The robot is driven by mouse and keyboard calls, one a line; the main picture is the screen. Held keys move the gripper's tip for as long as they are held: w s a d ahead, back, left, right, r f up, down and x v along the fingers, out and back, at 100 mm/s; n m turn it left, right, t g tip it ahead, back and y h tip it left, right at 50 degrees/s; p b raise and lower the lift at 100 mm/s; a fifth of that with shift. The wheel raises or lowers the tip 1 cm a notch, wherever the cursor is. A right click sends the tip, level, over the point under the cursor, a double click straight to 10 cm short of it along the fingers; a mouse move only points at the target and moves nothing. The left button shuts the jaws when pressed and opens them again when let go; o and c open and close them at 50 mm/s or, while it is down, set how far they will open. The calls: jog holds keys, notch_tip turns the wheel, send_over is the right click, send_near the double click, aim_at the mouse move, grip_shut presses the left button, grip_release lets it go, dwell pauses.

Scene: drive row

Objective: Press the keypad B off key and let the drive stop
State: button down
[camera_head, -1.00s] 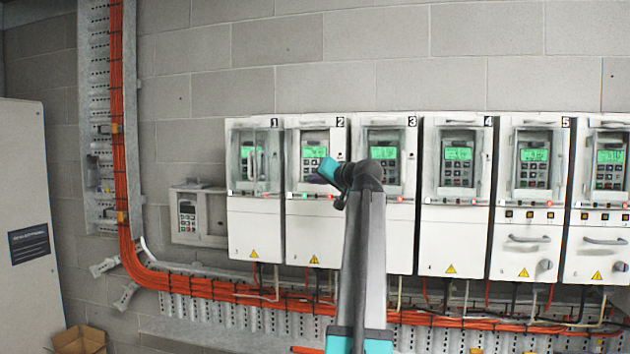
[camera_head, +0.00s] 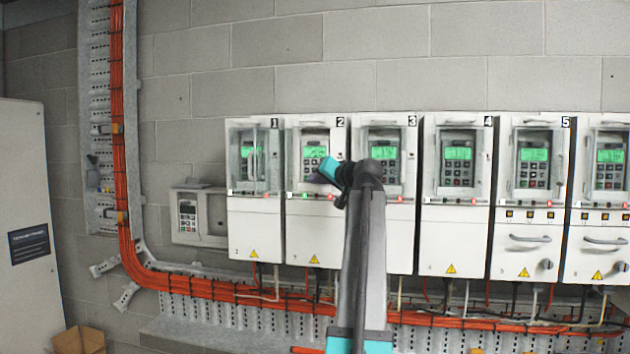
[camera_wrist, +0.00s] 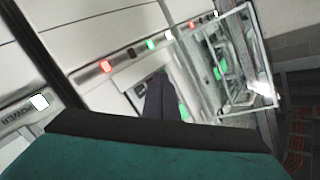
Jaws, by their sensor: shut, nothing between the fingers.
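Drive 2 (camera_head: 300,240) is a white cabinet with a grey keypad (camera_head: 315,152) behind a window opening, its display lit green. I cannot read a letter B on any keypad. My gripper (camera_head: 319,179) is in front of drive 2, at the lower part of its keypad, and hides some keys. In the wrist view my gripper's dark shut fingers (camera_wrist: 160,98) point into a keypad opening and hold nothing. A green display shows partly behind them. I cannot tell whether the fingertips touch a key.
Drive 1 (camera_head: 254,230) stands left with a clear door, which juts out in the wrist view (camera_wrist: 262,60). Drives 3 (camera_head: 400,235) and 4 (camera_head: 450,240) stand right. A small wall keypad (camera_head: 188,215) is at left. Orange cables (camera_head: 230,292) run below.

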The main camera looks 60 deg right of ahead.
jog(key=shift+s+a, duration=0.1)
jog(key=shift+a, duration=0.05)
jog(key=shift+s+a, duration=0.15)
jog(key=shift+a, duration=0.45)
dwell(0.4)
jog(key=a, duration=0.1)
jog(key=s+a, duration=0.1)
jog(key=a, duration=0.2)
jog(key=shift+s+a, duration=0.3)
jog(key=shift+a, duration=0.05)
jog(key=shift+s, duration=0.15)
dwell(1.6)
